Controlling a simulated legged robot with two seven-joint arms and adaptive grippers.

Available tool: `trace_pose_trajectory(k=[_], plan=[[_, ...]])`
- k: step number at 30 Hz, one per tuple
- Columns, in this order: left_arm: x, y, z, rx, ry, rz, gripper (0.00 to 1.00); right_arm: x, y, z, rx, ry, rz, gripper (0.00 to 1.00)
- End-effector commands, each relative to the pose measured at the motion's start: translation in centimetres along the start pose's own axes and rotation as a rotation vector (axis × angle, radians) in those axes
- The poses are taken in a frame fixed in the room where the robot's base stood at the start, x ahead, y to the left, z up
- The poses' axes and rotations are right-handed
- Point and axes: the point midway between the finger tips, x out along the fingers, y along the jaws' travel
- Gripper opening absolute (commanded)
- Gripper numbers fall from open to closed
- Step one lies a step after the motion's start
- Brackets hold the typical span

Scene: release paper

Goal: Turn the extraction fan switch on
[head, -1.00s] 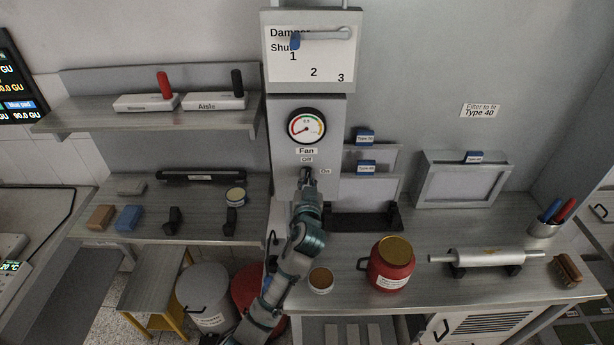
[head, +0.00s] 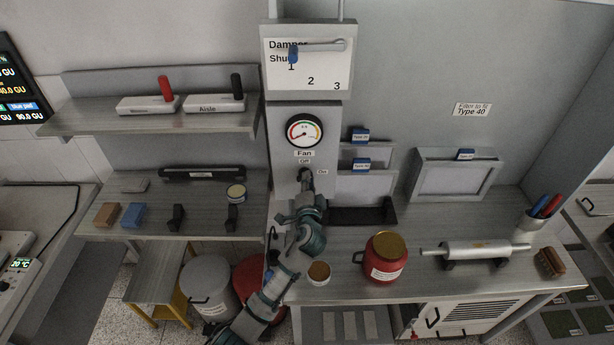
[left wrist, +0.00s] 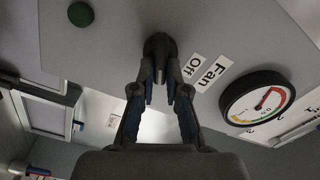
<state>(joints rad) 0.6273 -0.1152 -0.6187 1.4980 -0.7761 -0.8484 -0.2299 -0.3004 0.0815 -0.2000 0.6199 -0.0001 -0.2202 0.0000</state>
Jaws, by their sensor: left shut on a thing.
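The dark fan switch (head: 306,175) is on the front of the grey column, below the "Fan" label and gauge (head: 304,131). The "Off" label (head: 304,161) is just above it and the "On" label (head: 322,171) is to its upper right. My left gripper (head: 306,186) reaches up to it from below. In the left wrist view my left gripper (left wrist: 161,82) has its fingertips closed on the switch knob (left wrist: 158,46). The fingers partly cover the knob, so its exact pointing direction is unclear. My right gripper is not in view.
A damper panel (head: 306,72) with a blue-tipped lever is above the gauge. A red jar (head: 384,258) and a small open tin (head: 318,273) stand on the bench close to my left arm. A shelf (head: 150,122) is at left. A green round button (left wrist: 81,14) shows in the wrist view.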

Motion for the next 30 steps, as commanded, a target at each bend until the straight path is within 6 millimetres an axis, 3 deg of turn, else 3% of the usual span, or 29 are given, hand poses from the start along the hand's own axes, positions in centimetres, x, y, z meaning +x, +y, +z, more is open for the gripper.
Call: trace_pose_trajectory(k=[15,30], plan=[[-0.1,0.8,0.0,0.373,0.004,0.004,0.0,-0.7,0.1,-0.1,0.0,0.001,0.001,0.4],[-0.1,1.1,0.1,0.468,0.004,0.008,0.0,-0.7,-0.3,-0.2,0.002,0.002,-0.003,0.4]])
